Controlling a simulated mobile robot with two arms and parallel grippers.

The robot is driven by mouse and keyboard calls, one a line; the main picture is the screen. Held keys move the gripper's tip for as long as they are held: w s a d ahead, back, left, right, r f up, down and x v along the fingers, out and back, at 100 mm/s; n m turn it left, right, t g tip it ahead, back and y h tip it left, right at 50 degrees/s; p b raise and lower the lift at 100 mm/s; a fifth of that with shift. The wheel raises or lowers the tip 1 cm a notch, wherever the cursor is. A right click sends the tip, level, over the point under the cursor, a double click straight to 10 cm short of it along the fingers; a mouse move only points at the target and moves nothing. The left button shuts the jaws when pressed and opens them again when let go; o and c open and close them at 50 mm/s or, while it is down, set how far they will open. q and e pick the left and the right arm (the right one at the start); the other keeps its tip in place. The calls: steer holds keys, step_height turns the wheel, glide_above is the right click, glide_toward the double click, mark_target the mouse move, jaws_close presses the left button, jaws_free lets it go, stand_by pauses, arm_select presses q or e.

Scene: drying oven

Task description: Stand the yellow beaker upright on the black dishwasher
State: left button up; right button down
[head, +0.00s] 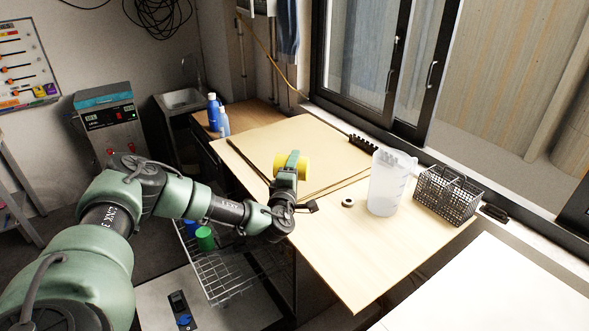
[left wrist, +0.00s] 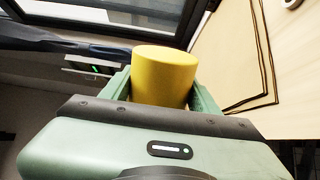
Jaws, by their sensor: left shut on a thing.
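The yellow beaker (head: 279,166) is in my left gripper (head: 292,163), in front of the wooden worktop in the head view. In the left wrist view the beaker (left wrist: 165,70) sits between the two green fingers (left wrist: 160,92), with a smooth, closed-looking end facing away from the wrist. Whether it touches the worktop is unclear. A wire rack (head: 225,275) with a blue and a green cup (head: 205,238) stands low beside the worktop, partly behind my arm. I cannot pick out the black dishwasher with certainty. My right gripper is not in view.
Blue bottles (head: 214,112) stand at the back. The worktop's front right part is clear.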

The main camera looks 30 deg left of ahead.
arm_select(q)
steer(key=shift+f+n+b, duration=0.3)
steer(key=shift+n+b, duration=0.2)
steer(key=shift+n, duration=0.6)
steer(key=n+b, duration=0.1)
steer(key=n, duration=0.2)
steer(key=shift+s+f+n+b, duration=0.1)
steer(key=shift+n+b, duration=0.25)
steer(key=shift+n, duration=0.05)
steer(key=n, duration=0.1)
steer(key=n+b, duration=0.1)
steer(key=shift+r+n, duration=0.2)
steer(key=shift+n, duration=0.1)
steer(key=shift+r, duration=0.2)
